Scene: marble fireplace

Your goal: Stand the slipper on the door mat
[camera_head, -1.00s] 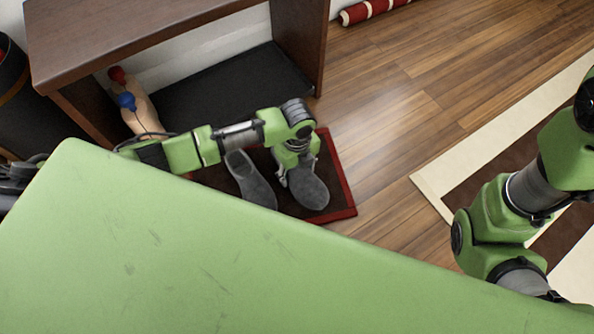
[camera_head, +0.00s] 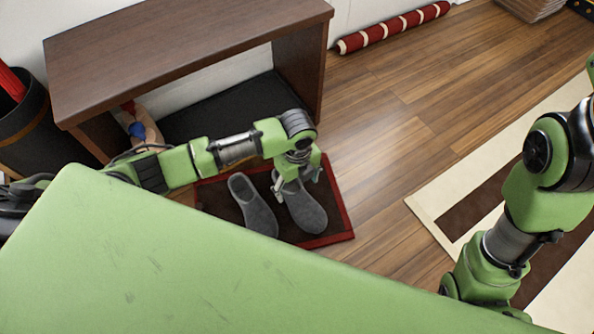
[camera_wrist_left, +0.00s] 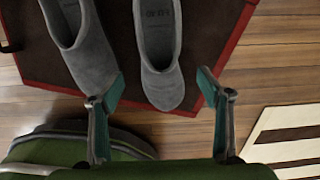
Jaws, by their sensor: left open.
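Two grey slippers lie side by side, soles down, on the dark brown door mat (camera_head: 333,228) with its red border. The right slipper (camera_head: 309,217) is partly hidden by my left gripper (camera_head: 297,184), which is over its heel half in the head view. The left slipper (camera_head: 254,208) is just to the left. In the left wrist view, the gripper (camera_wrist_left: 160,82) is open, its teal-padded fingers apart on either side of the right slipper (camera_wrist_left: 158,60). The left slipper (camera_wrist_left: 85,55) lies close to the left finger. My right gripper is out of view; only its arm shows.
A dark wooden bench (camera_head: 185,55) with a black lower shelf (camera_head: 235,105) stands behind the mat. A dark bin (camera_head: 30,130) is at far left, a red-striped roll (camera_head: 395,27) at the back. A striped rug (camera_head: 440,222) lies right; floor between is clear.

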